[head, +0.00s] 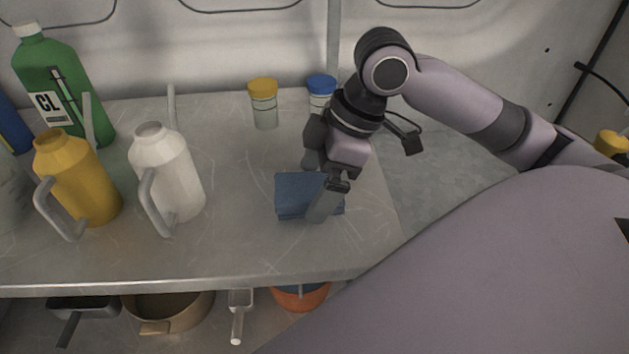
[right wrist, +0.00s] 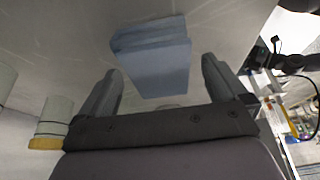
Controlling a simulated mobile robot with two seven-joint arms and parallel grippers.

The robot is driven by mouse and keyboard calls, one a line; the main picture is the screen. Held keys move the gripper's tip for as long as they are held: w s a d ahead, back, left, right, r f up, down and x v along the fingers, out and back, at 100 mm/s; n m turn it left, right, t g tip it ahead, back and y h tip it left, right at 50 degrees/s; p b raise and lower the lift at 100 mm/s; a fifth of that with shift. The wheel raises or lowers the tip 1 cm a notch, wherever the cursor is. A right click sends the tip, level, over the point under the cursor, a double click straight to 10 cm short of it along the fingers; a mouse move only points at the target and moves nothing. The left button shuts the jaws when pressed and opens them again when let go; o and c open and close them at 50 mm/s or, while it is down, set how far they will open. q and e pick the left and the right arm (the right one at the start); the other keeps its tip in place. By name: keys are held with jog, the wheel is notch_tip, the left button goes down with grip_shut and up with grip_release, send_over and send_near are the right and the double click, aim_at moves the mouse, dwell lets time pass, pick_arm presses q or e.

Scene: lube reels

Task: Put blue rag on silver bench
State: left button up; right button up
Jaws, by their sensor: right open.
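The blue rag (head: 295,194) is a folded stack lying on the silver bench (head: 235,235), near its right end. My right gripper (head: 325,200) is above the rag's right side and hides part of it in the head view. In the right wrist view the rag (right wrist: 155,65) lies ahead of the two spread fingers of the right gripper (right wrist: 160,85), roughly between them. The gripper is open and holds nothing. Whether a finger touches the rag I cannot tell. My left gripper does not show.
A white jug (head: 167,175), a yellow jug (head: 78,180) and a green bottle (head: 60,85) stand on the left. A yellow-lidded jar (head: 263,105) and a blue-lidded jar (head: 321,92) stand behind the rag. Pans and a scoop (head: 238,315) sit below. The bench's front middle is clear.

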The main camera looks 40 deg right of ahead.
jog(key=p+v, duration=0.2)
jog(key=v, duration=0.9)
